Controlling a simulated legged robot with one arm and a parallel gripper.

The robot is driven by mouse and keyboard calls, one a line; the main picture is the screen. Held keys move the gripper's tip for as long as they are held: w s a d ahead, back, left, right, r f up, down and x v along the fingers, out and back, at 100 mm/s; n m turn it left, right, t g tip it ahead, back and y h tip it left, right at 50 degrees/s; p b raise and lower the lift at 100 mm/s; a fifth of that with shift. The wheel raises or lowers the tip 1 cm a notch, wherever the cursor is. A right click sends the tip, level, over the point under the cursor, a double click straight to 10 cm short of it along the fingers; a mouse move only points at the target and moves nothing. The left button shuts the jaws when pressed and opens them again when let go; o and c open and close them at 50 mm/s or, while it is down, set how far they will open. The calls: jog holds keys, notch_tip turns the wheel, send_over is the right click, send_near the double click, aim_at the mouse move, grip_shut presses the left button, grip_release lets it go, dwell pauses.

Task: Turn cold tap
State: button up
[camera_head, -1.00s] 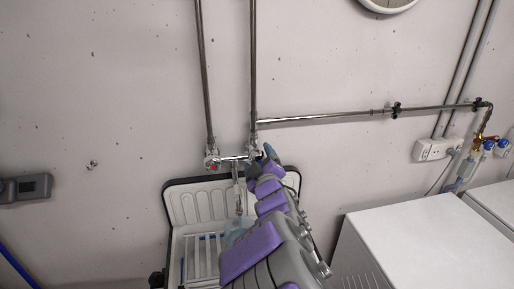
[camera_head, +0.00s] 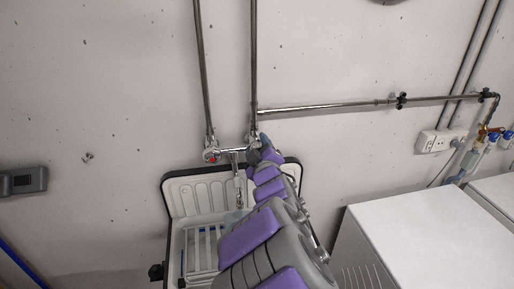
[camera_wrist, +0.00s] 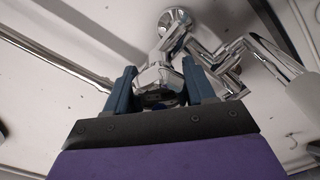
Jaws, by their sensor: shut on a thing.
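The chrome mixer (camera_head: 232,151) is on the wall above the sink, joined to two vertical pipes. Its left tap (camera_head: 211,157) has a red mark. The cold tap (camera_wrist: 157,87), at the right end, is mostly hidden behind my gripper (camera_head: 264,143) in the head view. In the wrist view my gripper (camera_wrist: 160,70) has one blue finger on each side of the chrome tap knob and is shut on it. The spout (camera_head: 238,185) hangs down over the sink.
The sink (camera_head: 180,205) with a dark rim and a white rack stands below the mixer. A white appliance (camera_head: 425,240) stands to the right.

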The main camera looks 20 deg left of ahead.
jog(key=shift+c, duration=0.4)
jog(key=shift+f+m, duration=0.1)
jog(key=shift+m, duration=0.2)
jog(key=shift+m+p, duration=0.4)
jog(key=shift+m, duration=0.6)
jog(key=shift+m+p, duration=0.6)
jog(key=shift+m, duration=1.6)
